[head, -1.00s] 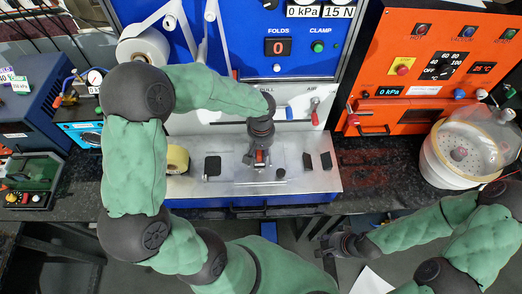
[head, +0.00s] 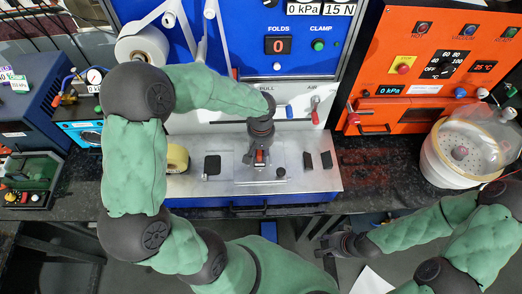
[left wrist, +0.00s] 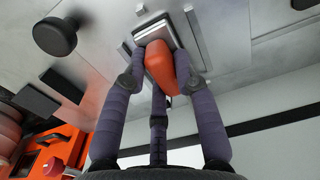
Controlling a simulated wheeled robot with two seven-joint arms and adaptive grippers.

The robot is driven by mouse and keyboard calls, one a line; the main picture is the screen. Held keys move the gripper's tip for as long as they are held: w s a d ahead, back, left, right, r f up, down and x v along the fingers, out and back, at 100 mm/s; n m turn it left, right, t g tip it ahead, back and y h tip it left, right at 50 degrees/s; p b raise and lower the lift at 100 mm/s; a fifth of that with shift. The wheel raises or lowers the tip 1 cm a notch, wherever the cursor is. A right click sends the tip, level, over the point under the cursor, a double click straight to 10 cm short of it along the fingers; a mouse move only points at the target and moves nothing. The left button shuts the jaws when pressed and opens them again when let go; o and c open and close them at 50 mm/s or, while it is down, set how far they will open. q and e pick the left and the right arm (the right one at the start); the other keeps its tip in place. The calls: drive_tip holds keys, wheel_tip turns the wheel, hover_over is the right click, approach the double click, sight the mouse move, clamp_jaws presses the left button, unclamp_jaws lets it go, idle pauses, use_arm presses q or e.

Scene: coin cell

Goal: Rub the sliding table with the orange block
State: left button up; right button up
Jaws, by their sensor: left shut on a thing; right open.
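My left gripper (head: 259,158) points down over the silver deck of the blue machine. It is shut on the orange block (left wrist: 160,66), which shows between its purple-grey fingers in the left wrist view. A small orange part of the block also shows in the head view (head: 259,156). The block's far end is against or just over a small bright metal piece (left wrist: 150,32). I cannot tell whether they touch. The sliding table seems to be the raised silver plate (head: 244,175) below the gripper, partly hidden by it. My right gripper (head: 332,243) is open and empty, in front of the bench.
A black knob (head: 280,172) stands close to the right of the left gripper; it is also in the left wrist view (left wrist: 55,36). Black pads (head: 212,165) lie on the deck. A yellow tape roll (head: 177,158) is at left, a white chamber (head: 462,150) at right.

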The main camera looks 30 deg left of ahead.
use_arm(q)
drive_tip(key=shift+s+d, duration=0.15)
drive_tip(key=shift+s, duration=0.15)
drive_tip(key=shift+w+a+b, duration=0.3)
drive_tip(key=shift+w, duration=0.2)
drive_tip(key=shift+s+d, duration=0.1)
drive_tip(key=shift+s, duration=0.1)
drive_tip(key=shift+s+d, duration=0.2)
drive_tip(key=shift+s, duration=0.1)
drive_tip(key=shift+w+a, duration=0.1)
drive_tip(key=shift+w, duration=0.05)
drive_tip(key=shift+w+a, duration=0.2)
drive_tip(key=shift+w, duration=0.15)
